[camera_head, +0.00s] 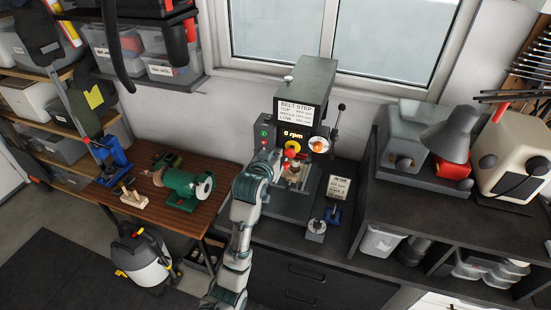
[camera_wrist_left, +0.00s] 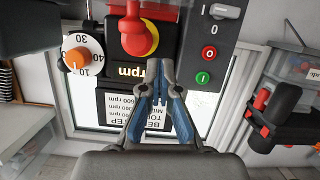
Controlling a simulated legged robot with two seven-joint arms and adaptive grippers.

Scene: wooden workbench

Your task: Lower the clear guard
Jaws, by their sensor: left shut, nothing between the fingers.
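The drill press (camera_head: 304,88) stands on the dark bench, with a belt-step label and a "0 rpm" display on its front. A red knob (camera_head: 291,151) sits in front of a yellow disc below the display; the knob also shows in the left wrist view (camera_wrist_left: 137,40). I cannot clearly make out the clear guard around the spindle. My left gripper (camera_head: 278,154) is at the left of the press front, close to the red knob. In the left wrist view its blue-grey fingers (camera_wrist_left: 160,72) are together and empty, beside the knob, apart from it in the picture.
An orange dial (camera_head: 319,145) and green and red buttons (camera_wrist_left: 206,64) are on the press front. A lever (camera_head: 337,118) stands at its right. A bench grinder (camera_head: 184,186) is on the wooden table to the left. A grey lamp (camera_head: 447,130) stands on the right bench.

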